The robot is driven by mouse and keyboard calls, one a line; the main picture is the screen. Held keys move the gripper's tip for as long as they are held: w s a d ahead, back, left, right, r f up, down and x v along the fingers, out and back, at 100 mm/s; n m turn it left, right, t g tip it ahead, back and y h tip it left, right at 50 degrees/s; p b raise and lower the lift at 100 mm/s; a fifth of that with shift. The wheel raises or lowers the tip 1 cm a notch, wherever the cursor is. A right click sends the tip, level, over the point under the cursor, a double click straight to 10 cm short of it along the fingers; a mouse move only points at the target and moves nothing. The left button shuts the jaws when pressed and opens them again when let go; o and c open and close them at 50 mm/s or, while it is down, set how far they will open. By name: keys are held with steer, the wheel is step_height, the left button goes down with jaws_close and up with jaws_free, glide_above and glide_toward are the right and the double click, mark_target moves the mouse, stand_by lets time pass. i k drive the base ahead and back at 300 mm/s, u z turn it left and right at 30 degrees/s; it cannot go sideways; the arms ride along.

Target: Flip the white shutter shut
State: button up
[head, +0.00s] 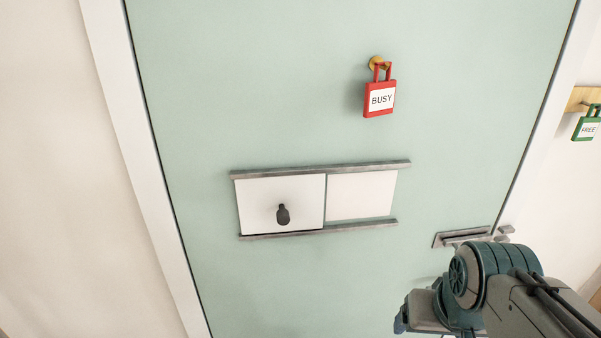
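The white shutter (259,204) is a flat panel with a dark knob (283,214). It sits at the left end of two grey horizontal rails on a pale green door (250,110). To its right, between the same rails, is a plain white panel or opening (360,196); I cannot tell which. My arm comes in at the lower right, below and right of the shutter and well apart from it. What looks like part of my gripper (402,318) shows at the bottom edge, but its fingers cannot be made out.
A red BUSY tag (380,98) hangs from a brass knob above the rails. A green FREE tag (587,128) hangs from a wooden piece on the right wall. The door face left of my arm is clear.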

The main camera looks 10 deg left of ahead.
mark_target(294, 202)
steer(key=k, duration=1.3)
steer(key=u, duration=0.8)
steer(key=i, duration=1.2)
steer(key=z, duration=0.25)
